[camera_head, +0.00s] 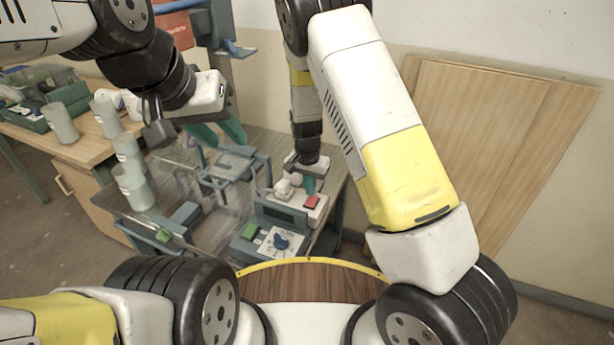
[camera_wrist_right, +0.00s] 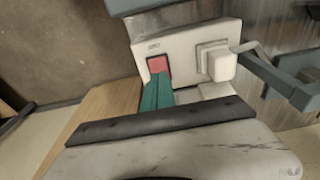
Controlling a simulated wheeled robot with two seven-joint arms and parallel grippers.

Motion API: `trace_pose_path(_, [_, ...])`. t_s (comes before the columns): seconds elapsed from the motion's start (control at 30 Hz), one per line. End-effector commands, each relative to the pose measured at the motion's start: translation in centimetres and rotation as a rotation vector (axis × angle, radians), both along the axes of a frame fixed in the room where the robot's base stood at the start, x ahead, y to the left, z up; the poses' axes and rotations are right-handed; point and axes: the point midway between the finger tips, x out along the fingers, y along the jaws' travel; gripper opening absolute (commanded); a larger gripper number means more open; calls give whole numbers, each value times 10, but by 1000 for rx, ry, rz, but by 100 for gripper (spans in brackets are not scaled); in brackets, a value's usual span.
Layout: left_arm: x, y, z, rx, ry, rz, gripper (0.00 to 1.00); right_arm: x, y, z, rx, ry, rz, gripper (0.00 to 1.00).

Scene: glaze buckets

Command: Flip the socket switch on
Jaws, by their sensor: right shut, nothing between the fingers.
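The white socket box (camera_wrist_right: 185,38) fills the top middle of the right wrist view. Its red switch (camera_wrist_right: 158,65) is on the left part of its face, with a white plug (camera_wrist_right: 220,66) to the right of it. In the head view the red switch (camera_head: 311,203) is at the right side of the table. My right gripper (camera_head: 309,186) has its teal fingers together and empty. In the wrist view these fingertips (camera_wrist_right: 158,80) overlap the lower edge of the switch; I cannot tell whether they touch it. My left gripper (camera_head: 216,135) is open and empty, above the table's left part.
A control box (camera_head: 268,242) with a green button and a blue knob stands in front of the socket. Several pale cups (camera_head: 132,185) stand at the left. A wooden panel (camera_head: 490,130) leans on the right wall.

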Motion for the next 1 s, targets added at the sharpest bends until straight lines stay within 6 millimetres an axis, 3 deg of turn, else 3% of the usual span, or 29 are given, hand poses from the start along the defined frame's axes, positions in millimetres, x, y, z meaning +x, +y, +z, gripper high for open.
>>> trace_pose_path(0.07, [0,0,0,0,0,0,36,4,-7,16,3,-3,-1,0])
trace_pose_path(0.5, [0,0,0,0,0,0,36,-10,0,95,2,-3,1,0])
trace_pose_path(0.7, [0,0,0,0,0,0,36,-13,0,110,1,0,-1,0])
trace_pose_path(1.0, [0,0,0,0,0,0,36,-13,0,112,0,1,-1,0])
